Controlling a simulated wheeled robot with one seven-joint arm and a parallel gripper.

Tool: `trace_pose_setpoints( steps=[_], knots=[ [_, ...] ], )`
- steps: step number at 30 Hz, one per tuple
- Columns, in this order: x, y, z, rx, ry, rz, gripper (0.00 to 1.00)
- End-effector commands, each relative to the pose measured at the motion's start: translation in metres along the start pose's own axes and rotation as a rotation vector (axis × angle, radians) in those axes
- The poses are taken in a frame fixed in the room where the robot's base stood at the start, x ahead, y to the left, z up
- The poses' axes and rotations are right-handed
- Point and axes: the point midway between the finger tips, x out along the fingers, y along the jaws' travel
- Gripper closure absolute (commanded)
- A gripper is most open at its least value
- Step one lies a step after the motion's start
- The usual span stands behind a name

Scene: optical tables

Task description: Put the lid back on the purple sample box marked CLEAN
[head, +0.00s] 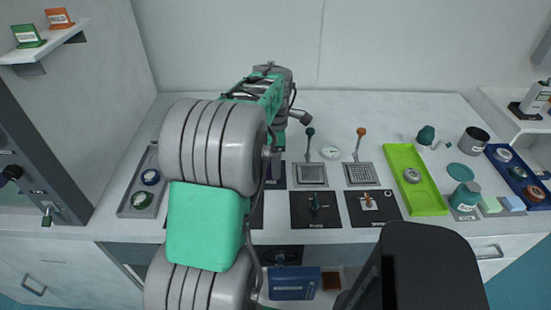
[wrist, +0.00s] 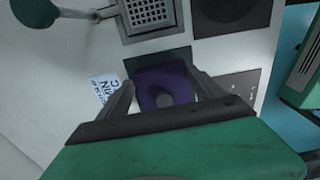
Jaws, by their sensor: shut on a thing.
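A purple square lid with a round grey knob (wrist: 163,82) shows in the wrist view between the two fingers of my gripper (wrist: 162,88). The fingers are shut on it, one at its left side and one at its right. Whether the purple box is under it I cannot tell; the lid covers that spot. A white and blue label card (wrist: 104,88) lies just left of the fingers; its letters are turned and partly hidden, ending like CLEAN. In the head view my arm hides my gripper and most of the purple thing.
Dark square mats (head: 316,210) and grey perforated plates (head: 310,174) with levers lie close by. A green tray (head: 414,180) and a blue tray (head: 520,178) are to the right. A grey tray (head: 145,182) with jars is left. The back of the table is mostly clear.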

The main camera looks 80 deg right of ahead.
Motion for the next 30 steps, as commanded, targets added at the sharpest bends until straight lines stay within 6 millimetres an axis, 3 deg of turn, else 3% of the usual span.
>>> trace_pose_setpoints(
  steps=[2,3,10,22,30],
  knots=[
    [0.000,0.000,0.000,0.000,0.000,0.000,0.64],
    [0.000,0.000,0.000,0.000,0.000,0.000,0.20],
    [0.000,0.000,0.000,0.000,0.000,0.000,0.01],
    [-0.001,0.000,0.000,0.000,0.000,0.000,0.00],
    [-0.019,0.000,0.000,0.000,0.000,0.001,0.00]
  ],
)
